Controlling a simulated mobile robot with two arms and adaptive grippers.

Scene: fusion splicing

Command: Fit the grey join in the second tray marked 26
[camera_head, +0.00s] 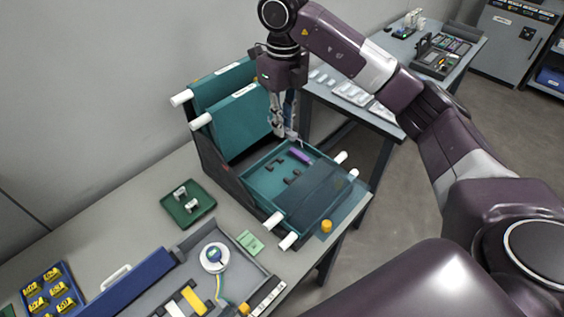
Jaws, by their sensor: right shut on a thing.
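My right gripper (285,130) points down over the back edge of a lowered teal tray (258,181) in the dark tray stand. It is shut on a small grey piece at its fingertips, seemingly the grey join; it hardly stands apart from the fingers. The lowered tray holds a purple piece (299,155) at its back and several dark holders (292,178); a dark translucent cover lies over its front part. Two other teal trays (228,125) stand tilted up behind. The number 26 is too small to read. My left gripper is out of view.
A green dish (173,211) with small pale parts sits left of the stand. In front are a pale green card (249,242), a yellow-orange cap (326,226) and an open grey case with a white spool (214,257). A blue rack (44,301) with yellow parts is at lower left.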

